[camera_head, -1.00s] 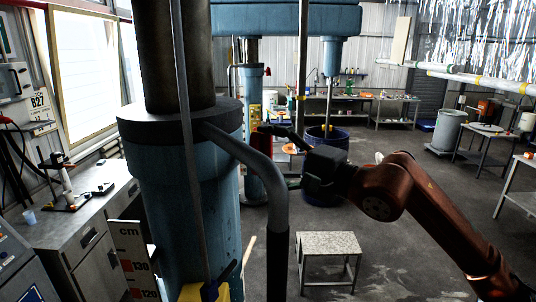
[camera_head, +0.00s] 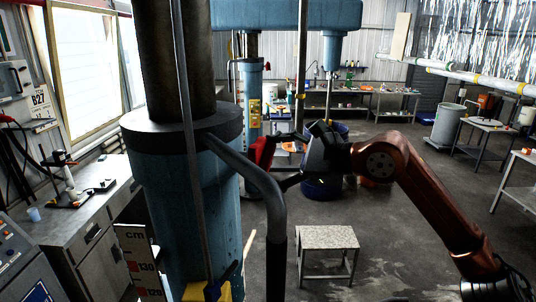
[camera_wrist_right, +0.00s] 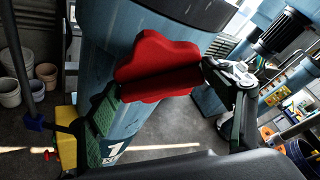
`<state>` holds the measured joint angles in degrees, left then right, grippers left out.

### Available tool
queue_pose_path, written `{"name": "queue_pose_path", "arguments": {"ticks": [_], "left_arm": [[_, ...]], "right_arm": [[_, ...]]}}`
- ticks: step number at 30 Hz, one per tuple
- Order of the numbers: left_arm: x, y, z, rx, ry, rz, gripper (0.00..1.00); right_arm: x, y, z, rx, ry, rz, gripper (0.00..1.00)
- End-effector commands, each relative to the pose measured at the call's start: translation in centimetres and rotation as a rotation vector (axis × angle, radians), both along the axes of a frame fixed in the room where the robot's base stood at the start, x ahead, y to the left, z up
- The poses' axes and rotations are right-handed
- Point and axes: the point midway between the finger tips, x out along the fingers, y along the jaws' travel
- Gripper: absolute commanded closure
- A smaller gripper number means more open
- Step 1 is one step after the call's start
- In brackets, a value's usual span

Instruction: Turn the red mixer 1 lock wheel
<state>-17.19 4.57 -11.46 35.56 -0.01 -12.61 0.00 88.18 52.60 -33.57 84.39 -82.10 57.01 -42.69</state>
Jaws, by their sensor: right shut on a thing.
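The red lock wheel (camera_head: 263,152) is on the right side of the large blue mixer column (camera_head: 165,175), partly hidden behind the grey bent pipe. In the right wrist view the lobed red wheel (camera_wrist_right: 158,62) is tilted in front of the blue column, which carries a white "1" (camera_wrist_right: 115,148). My right gripper (camera_head: 277,162) reaches the wheel from the right. In the right wrist view my right gripper (camera_wrist_right: 160,80) has one finger at the wheel's left side and one at its right edge, shut on it. My left gripper is not in view.
The grey bent pipe (camera_head: 265,185) stands close in front of the wheel and gripper. A small stool (camera_head: 327,238) stands on open floor to the right. A cabinet bench (camera_head: 75,215) is at left. A yellow part (camera_wrist_right: 66,145) sits low by the column.

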Motion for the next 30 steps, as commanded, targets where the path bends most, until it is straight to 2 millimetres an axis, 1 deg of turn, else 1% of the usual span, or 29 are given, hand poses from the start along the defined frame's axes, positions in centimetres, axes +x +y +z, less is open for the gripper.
{"name": "queue_pose_path", "arguments": {"ticks": [1, 9, 30], "left_arm": [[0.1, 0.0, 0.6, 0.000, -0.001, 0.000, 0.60], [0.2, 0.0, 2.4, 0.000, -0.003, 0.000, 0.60], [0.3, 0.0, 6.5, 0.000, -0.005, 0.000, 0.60]], "right_arm": [[0.0, 0.0, 0.4, 0.018, 0.043, 0.000, 0.50], [0.1, 0.0, 0.5, 0.107, 0.285, 0.000, 0.50], [0.4, -0.2, 0.6, 0.339, 0.907, -0.001, 0.50]]}}
